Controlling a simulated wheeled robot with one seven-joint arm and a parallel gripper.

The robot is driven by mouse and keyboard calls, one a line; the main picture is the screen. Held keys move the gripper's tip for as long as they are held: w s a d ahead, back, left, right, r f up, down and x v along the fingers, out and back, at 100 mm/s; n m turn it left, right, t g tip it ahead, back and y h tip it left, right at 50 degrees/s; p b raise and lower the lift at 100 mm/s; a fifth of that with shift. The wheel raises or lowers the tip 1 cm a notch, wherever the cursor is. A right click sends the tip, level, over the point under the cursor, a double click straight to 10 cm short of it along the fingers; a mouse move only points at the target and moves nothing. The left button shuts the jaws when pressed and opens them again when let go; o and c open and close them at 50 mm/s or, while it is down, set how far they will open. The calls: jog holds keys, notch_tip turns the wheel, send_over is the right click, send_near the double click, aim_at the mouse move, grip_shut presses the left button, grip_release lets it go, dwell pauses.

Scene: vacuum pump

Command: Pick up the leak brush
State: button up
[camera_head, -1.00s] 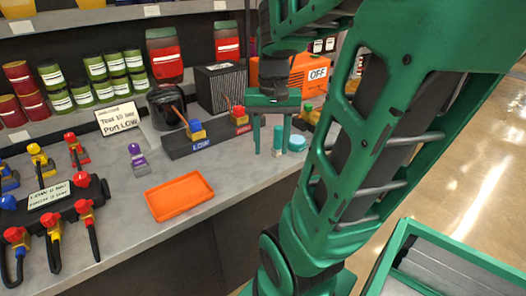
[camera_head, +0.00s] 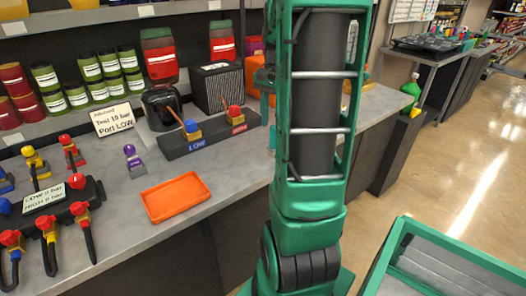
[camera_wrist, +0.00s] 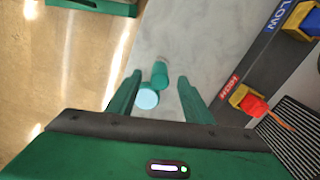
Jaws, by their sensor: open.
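In the wrist view my gripper (camera_wrist: 160,78) is open, its two green fingers apart over the grey bench top. A small teal cylinder (camera_wrist: 160,72) shows in the gap between the fingertips. A round pale-cyan top (camera_wrist: 148,98) shows just beside it, nearer the palm, also between the fingers. Neither is visibly gripped. I cannot tell for sure which of them is the leak brush; no bristles show. In the head view my arm hides these two things and most of my gripper.
The dark LOW/HIGH block (camera_head: 210,138) with its blue and red fittings stands close by, beside one finger. A black pot (camera_head: 160,107) and a dark ribbed box (camera_head: 219,87) stand behind it. An orange tray (camera_head: 175,197) lies at the bench's front edge.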

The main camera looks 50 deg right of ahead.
jog(key=shift+w+d+f, duration=0.1)
jog(key=shift+w+f, duration=0.1)
jog(key=shift+f, duration=1.1)
jog(key=shift+w+d+f, duration=0.1)
jog(key=shift+w+f, duration=0.05)
jog(key=shift+f, duration=1.15)
jog(key=c, duration=1.1)
